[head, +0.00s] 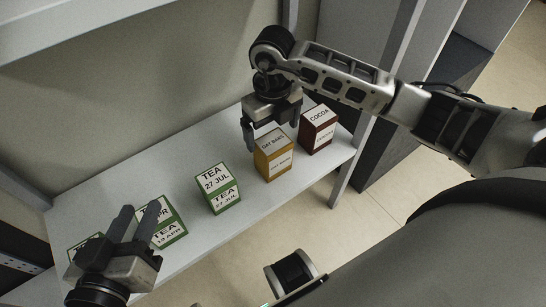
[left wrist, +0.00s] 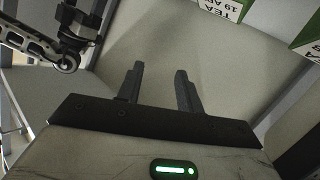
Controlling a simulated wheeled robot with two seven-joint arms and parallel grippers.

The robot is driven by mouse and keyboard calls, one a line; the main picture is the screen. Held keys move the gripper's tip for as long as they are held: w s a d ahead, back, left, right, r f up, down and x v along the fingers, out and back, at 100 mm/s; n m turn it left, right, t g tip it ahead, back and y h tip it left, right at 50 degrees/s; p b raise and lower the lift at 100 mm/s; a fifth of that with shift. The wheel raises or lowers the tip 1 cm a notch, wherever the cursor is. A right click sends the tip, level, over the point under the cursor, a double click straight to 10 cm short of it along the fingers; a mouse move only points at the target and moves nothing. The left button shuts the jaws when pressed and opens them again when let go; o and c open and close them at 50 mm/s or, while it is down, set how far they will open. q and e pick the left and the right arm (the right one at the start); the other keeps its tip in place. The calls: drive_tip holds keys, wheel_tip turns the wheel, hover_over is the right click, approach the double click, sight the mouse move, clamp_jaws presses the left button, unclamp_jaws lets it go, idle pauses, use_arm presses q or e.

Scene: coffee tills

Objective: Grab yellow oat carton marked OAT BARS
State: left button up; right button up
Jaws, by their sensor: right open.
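The yellow oat carton marked OAT BARS (head: 273,164) stands upright on the white shelf, between a green tea carton and a dark red cocoa carton. My right gripper (head: 271,131) is open and empty, pointing down just above and behind the oat carton's top. Its fingers look spread to either side of the top; I cannot tell whether they touch it. My left gripper (head: 135,222) is open in front of the left tea cartons, partly hiding them. Its two spread fingers also show in the left wrist view (left wrist: 160,85), with nothing between them.
The cocoa carton (head: 318,131) stands close to the right of the oat carton. Green tea cartons stand to the left: one marked 27 JUL (head: 217,190), one marked 19 APR (head: 172,228) and one mostly hidden (head: 80,246). The white shelf (head: 250,222) is bare along its front edge.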

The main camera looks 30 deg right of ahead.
sight(273, 142)
wheel_tip(273, 142, down, 5)
drive_tip(key=shift+s+r+b, duration=0.15)
drive_tip(key=shift+b, duration=0.9)
drive_tip(key=shift+f, duration=0.4)
use_arm(q)
drive_tip(key=shift+w+d+r+n+t+h, duration=0.2)
drive_tip(key=shift+d+r+n+t+h, duration=0.2)
drive_tip(key=shift+n, duration=0.1)
use_arm(e)
drive_tip(key=c, duration=1.1)
